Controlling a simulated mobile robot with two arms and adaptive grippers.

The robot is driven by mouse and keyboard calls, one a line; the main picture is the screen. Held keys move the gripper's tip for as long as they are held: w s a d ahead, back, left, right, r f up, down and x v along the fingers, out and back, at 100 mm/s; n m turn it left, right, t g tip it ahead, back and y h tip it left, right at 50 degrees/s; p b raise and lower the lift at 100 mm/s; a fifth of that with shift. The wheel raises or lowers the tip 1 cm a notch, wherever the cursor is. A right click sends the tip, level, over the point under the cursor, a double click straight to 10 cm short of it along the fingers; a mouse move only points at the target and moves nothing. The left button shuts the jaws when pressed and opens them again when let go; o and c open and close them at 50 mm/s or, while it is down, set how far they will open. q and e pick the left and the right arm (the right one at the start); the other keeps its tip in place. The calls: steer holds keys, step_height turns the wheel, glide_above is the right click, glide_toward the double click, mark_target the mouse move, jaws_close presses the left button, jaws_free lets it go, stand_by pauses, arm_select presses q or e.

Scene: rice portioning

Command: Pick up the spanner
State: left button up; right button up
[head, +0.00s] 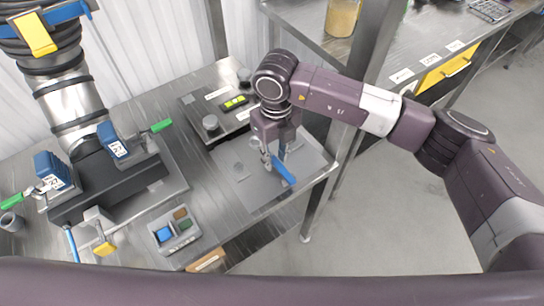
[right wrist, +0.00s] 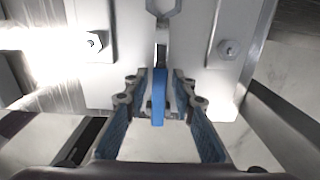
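The spanner has a blue handle (head: 283,172) and a silver shaft. In the right wrist view its blue handle (right wrist: 158,97) points toward me, with the open hexagonal jaw at the top edge of the picture. My right gripper (head: 277,162) is above the grey plate at the table's right side, close to the spanner. In the right wrist view its two blue-padded fingers (right wrist: 160,108) stand on either side of the handle, with visible gaps; it is open. My left gripper is not in view.
A small tray (head: 173,246) sits in front.

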jaws_close()
steer(key=shift+r, duration=0.1)
